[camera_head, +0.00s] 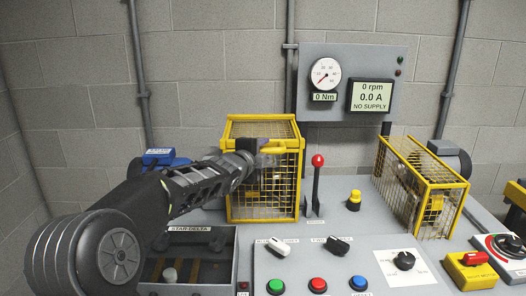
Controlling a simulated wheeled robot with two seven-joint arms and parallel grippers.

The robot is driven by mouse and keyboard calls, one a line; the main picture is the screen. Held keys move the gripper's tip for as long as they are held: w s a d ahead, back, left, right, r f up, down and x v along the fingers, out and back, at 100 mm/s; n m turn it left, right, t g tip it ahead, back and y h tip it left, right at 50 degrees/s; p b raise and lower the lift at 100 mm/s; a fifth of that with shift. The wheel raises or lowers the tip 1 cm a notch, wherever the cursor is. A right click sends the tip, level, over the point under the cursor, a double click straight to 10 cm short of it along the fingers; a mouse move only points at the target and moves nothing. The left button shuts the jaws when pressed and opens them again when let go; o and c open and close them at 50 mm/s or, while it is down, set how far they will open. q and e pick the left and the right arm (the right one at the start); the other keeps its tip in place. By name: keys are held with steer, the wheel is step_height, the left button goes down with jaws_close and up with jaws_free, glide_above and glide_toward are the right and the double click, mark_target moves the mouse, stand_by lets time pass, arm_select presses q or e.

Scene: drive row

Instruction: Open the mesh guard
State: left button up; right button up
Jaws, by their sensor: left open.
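A yellow-framed mesh guard (290,195) stands upright on the grey bench at the middle of the view. It looks like a closed box, with its top and front faces showing. A second yellow mesh guard (425,182) stands to the right, turned at an angle. My left gripper (272,153) reaches in from the left and is open at the upper front of the middle guard. It covers part of the front mesh and top edge. I cannot tell whether its fingers touch the guard. My right gripper is not in view.
A lever with a red knob (317,161) stands close right of the middle guard. A gauge panel (350,85) is on the wall behind. Control knobs and buttons (317,284) fill the front panel. An open tray (188,289) lies below my left arm.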

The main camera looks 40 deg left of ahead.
arm_select(q)
steer(key=shift+w, duration=0.1)
steer(key=shift+c, duration=0.4)
jaws_close()
stand_by(1.0)
